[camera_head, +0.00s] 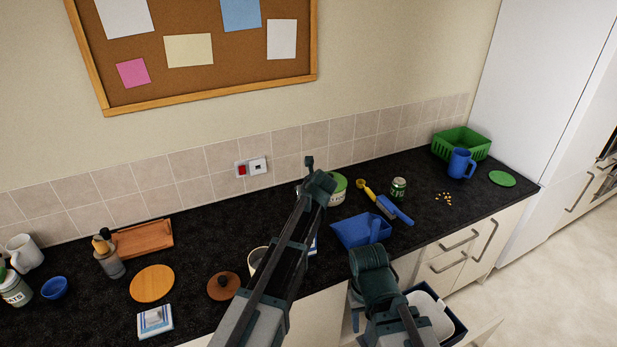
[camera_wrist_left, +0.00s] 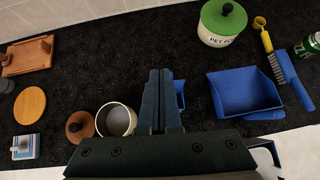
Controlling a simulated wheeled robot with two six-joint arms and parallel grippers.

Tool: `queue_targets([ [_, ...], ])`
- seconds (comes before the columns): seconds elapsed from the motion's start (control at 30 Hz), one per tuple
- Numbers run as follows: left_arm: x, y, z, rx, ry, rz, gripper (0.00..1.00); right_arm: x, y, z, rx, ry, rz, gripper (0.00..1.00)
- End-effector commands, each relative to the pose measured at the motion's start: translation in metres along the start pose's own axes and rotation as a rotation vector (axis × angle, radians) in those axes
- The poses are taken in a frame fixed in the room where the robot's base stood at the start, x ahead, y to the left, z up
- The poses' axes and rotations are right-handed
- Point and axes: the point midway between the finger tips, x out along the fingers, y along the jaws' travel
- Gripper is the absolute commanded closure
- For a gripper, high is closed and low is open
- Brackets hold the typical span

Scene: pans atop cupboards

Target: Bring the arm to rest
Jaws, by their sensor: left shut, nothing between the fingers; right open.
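My left gripper (camera_wrist_left: 160,76) is shut and empty in the left wrist view. Its fingers reach over the dark worktop (camera_wrist_left: 125,60), between an open cream pot (camera_wrist_left: 116,120) and a blue dustpan (camera_wrist_left: 243,95). A small blue item behind the fingers is mostly hidden. In the head view my left arm slants up across the worktop and its fingers cannot be made out. My right gripper (camera_head: 374,268) is open and low at the worktop's front edge, near the dustpan (camera_head: 362,230). I see nothing in it; its fingertips are hard to make out.
A green-lidded pet food tin (camera_wrist_left: 224,22), a brush (camera_head: 393,208) and a green can (camera_head: 398,189) stand or lie behind the dustpan. A brown lid (camera_head: 223,286) lies left of the pot. An open bin (camera_head: 455,325) is below the right front edge.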

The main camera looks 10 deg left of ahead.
Motion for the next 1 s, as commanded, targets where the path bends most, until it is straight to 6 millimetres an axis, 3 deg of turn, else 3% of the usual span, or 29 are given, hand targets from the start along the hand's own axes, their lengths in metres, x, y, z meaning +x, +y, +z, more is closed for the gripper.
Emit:
queue_targets([
  [0.13, 0.000, 0.002, -0.010, -0.037, 0.011, 0.001, 1.00, 0.005, -0.001, 0.000, 0.000, 0.000, 0.000, 0.50],
  [0.23, -0.004, 0.006, -0.040, -0.172, 0.054, 0.010, 1.00, 0.018, -0.002, -0.001, -0.001, 0.000, 0.000, 0.50],
  [0.47, -0.027, 0.023, -0.155, -0.756, 0.226, 0.119, 1.00, 0.059, -0.005, -0.004, -0.004, 0.001, 0.001, 0.50],
  [0.8, -0.078, 0.059, -0.318, -1.590, 0.373, 0.510, 1.00, 0.117, -0.011, -0.007, -0.008, 0.002, 0.002, 0.50],
  [1.0, -0.107, 0.079, -0.385, -1.928, 0.344, 0.770, 1.00, 0.140, -0.013, -0.009, -0.010, 0.002, 0.003, 0.50],
])
